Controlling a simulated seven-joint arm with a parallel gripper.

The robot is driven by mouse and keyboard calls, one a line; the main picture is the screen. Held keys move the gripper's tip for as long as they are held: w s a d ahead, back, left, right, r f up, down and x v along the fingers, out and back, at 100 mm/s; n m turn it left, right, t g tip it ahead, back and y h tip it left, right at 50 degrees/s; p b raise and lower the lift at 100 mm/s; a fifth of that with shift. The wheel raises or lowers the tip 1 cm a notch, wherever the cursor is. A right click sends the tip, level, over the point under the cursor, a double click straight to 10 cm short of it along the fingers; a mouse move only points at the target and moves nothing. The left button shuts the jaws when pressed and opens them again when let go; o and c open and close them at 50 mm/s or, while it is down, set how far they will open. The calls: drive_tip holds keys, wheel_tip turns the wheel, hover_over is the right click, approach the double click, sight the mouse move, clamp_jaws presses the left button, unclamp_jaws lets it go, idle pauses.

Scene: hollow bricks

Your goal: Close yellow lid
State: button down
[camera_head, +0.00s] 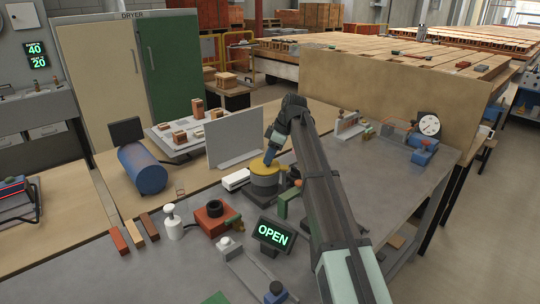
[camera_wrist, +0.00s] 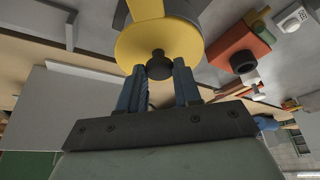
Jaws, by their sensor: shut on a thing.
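I cannot tell whether the lid sits fully flush on the container, whose rim is mostly hidden.
A lit sign reading "OPEN" (camera_head: 272,235) stands in front of the container. An orange block with a dark round top (camera_head: 214,215) stands to its left. A grey upright panel (camera_head: 234,139) stands behind it, with a white box (camera_head: 236,180) close by.

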idle(0.3)
drive_tip(key=shift+s+n, duration=0.25)
drive_tip(key=shift+n, duration=0.35)
drive_tip(key=c, duration=0.8)
unclamp_jaws()
drive_tip(key=shift+r, duration=0.1)
drive_tip(key=v, duration=1.3)
drive_tip(key=shift+w+d+r, duration=0.1)
drive_tip(key=shift+w+r, duration=0.15)
drive_tip(key=shift+r, duration=0.05)
